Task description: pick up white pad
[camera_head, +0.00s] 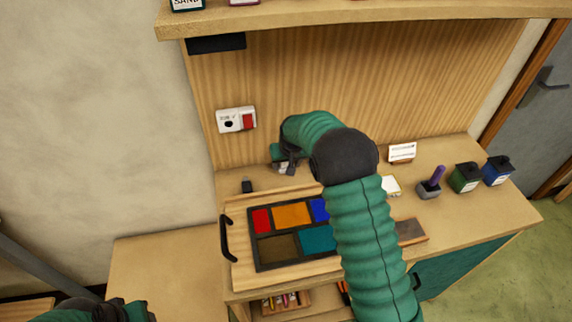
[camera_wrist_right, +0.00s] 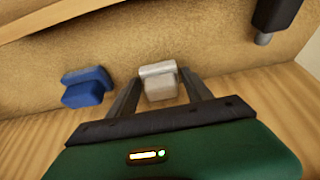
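The white pad (camera_wrist_right: 158,82) is a small pale block with a lighter top part, on the wooden surface. In the right wrist view the two dark fingers of my right gripper (camera_wrist_right: 160,95) stand apart, one on each side of the pad. I cannot tell whether they touch it. In the head view my right gripper (camera_head: 287,166) is low at the back of the bench, and a bit of white shows at its fingers. The arm covers part of the bench. Only a green and dark part of my left arm shows at the bottom left; its fingers are hidden.
A blue pad (camera_wrist_right: 86,87) lies left of the white one. The coloured panel (camera_head: 253,258) lies in front on the bench (camera_head: 470,222). A dark small object (camera_head: 247,186) is left of my right gripper. A purple-handled tool (camera_head: 435,180), green jar (camera_head: 465,178) and blue jar (camera_head: 497,171) stand right.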

